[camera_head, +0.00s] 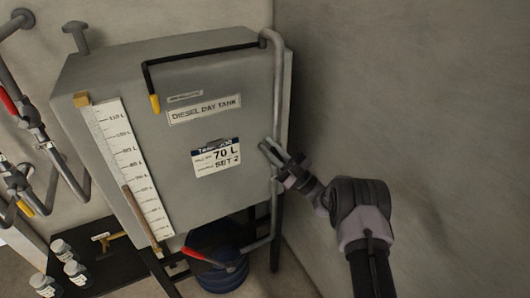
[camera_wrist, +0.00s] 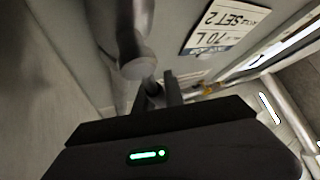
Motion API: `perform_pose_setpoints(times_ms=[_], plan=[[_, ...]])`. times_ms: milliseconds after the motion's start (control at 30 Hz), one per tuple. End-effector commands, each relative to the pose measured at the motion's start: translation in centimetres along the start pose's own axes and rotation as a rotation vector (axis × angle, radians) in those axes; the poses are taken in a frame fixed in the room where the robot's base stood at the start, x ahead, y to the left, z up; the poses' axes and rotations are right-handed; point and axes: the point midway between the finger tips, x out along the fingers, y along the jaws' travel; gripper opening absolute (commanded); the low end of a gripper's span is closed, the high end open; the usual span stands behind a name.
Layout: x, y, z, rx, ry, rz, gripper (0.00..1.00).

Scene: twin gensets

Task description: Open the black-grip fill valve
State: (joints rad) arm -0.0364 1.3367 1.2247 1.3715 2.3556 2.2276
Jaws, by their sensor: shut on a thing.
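My gripper (camera_head: 272,152) is at the right edge of the grey diesel day tank (camera_head: 120,75), beside the grey vertical pipe (camera_head: 277,95). In the wrist view, my gripper (camera_wrist: 158,92) is shut on a small dark part next to the rounded grey pipe (camera_wrist: 125,25). This part looks like the grip of the black-grip fill valve (camera_wrist: 150,88). My fingers hide most of the valve, and its lever angle cannot be told.
A sight gauge scale (camera_head: 130,160) runs down the tank's left front. A red-handled valve (camera_head: 197,253) sits under the tank above a blue drum (camera_head: 220,275). Several jars (camera_head: 75,270) stand at lower left. A bare wall (camera_head: 410,100) closes the right side.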

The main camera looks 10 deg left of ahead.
Motion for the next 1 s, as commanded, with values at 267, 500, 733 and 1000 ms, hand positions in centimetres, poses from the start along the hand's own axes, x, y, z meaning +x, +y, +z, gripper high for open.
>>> perform_pose_setpoints(times_ms=[267,500,733,1000], plan=[[-0.1,0.9,-0.1,0.080,0.022,0.079,0.00],[-0.2,1.3,-0.1,0.105,0.029,0.105,0.00],[-0.2,1.3,-0.1,0.108,0.030,0.108,0.00],[-0.2,1.3,-0.1,0.107,0.029,0.107,0.33]])
